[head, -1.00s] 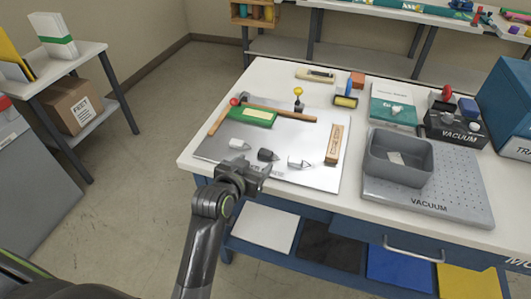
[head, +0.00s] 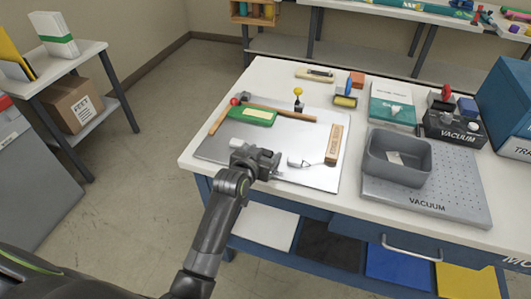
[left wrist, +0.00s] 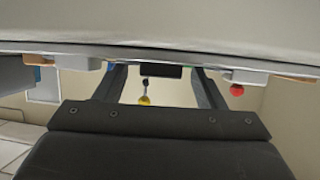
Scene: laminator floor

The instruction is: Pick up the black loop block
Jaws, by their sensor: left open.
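My left gripper (head: 262,160) is over the metal sheet (head: 315,180) on the white table and hides the black loop block in the head view. In the left wrist view, which looks upside down, a small black block (left wrist: 175,71) shows between the two open fingers of my gripper (left wrist: 163,85). I cannot tell whether the fingers touch it. A pale grey block (head: 238,143) stands to the left of the gripper, and another pale block with a wire loop (head: 299,162) stands to the right. My right gripper is not in view.
Behind the gripper lie a green pad (head: 251,116) and a wooden stick with a red ball (head: 233,102). A yellow-knobbed pin (head: 298,95) stands farther back. A wooden bar (head: 334,145) and a grey bin (head: 398,165) are to the right.

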